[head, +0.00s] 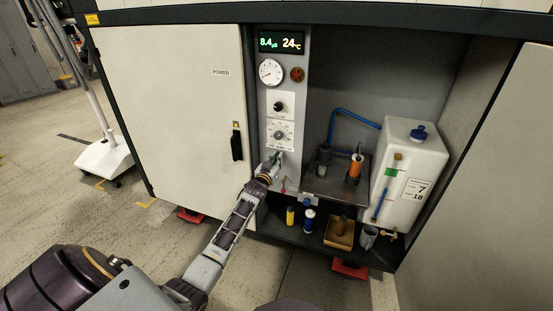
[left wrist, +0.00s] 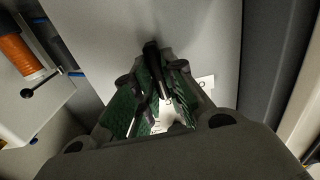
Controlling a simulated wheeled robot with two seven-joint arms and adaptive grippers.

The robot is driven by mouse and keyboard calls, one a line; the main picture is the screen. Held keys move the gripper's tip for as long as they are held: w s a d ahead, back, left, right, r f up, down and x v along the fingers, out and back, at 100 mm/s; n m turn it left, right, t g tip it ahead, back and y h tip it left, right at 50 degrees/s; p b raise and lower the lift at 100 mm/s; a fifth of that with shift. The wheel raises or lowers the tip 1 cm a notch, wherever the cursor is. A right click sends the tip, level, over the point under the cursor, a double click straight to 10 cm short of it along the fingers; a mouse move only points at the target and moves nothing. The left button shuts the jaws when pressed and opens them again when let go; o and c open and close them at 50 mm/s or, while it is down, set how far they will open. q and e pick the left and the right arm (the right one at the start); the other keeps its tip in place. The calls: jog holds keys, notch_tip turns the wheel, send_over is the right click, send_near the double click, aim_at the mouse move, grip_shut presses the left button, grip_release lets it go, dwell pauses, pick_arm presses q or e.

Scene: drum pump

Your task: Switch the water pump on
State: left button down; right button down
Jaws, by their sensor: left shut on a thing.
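The grey control panel (head: 292,75) stands at the left of the open cabinet. It carries a lit display (head: 281,42), a round gauge (head: 271,72), a red knob (head: 297,74), a black knob (head: 279,107) and a dial (head: 281,135). My left gripper (head: 274,163) is at the lower panel, below the dial. In the left wrist view, the green-padded fingers (left wrist: 157,92) close around a black lever (left wrist: 152,57) that sticks out between them. The lever's base is partly hidden by the fingers, so I cannot tell its setting. My right gripper is not in view.
An orange-topped pump (head: 355,166) and a dark one stand on the metal shelf to the right, near a white tank (head: 410,165) with a blue hose (head: 352,114). Bottles and an ochre tray (head: 340,241) are below. The cabinet door (head: 175,110) is left.

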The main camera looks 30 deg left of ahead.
pick_arm(q)
jog(key=shift+d+m+p, duration=0.15)
jog(key=shift+m+p, duration=1.2)
jog(key=shift+m, duration=1.75)
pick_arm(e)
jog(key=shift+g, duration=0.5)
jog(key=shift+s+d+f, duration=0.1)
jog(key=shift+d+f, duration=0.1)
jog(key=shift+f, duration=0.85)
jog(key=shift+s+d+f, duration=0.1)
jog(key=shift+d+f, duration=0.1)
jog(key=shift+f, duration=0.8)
pick_arm(q)
jog(key=c, duration=1.5)
grip_release()
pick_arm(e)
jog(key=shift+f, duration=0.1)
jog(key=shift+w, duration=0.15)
pick_arm(q)
jog(key=shift+s, duration=0.1)
jog(key=shift+v, duration=5.85)
